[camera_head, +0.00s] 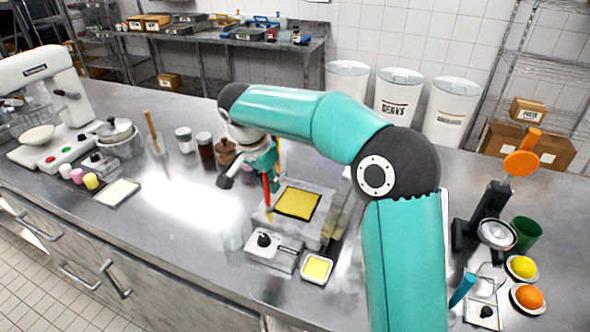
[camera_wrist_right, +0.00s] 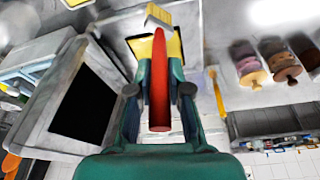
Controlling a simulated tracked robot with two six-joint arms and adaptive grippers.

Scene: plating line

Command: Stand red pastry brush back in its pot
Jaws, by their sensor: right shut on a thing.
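My right gripper (camera_head: 262,165) reaches over the middle of the counter, partly hidden by its own arm. It is shut on the red pastry brush (camera_wrist_right: 160,85), which also shows in the head view (camera_head: 266,190). In the right wrist view its red handle lies between the two fingers (camera_wrist_right: 160,95) and the pale bristle end points away from the gripper. In the head view the brush hangs beside the yellow square pan (camera_head: 297,203). A clear pot (camera_head: 157,149) with a wooden handle in it stands further left; whether it is the brush's pot I cannot tell. My left gripper is not in view.
Two jars (camera_head: 184,140) (camera_head: 206,150) and a brown lidded pot (camera_head: 225,150) stand just left of the gripper. A dial unit (camera_head: 272,252) and a small yellow dish (camera_head: 317,268) are in front.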

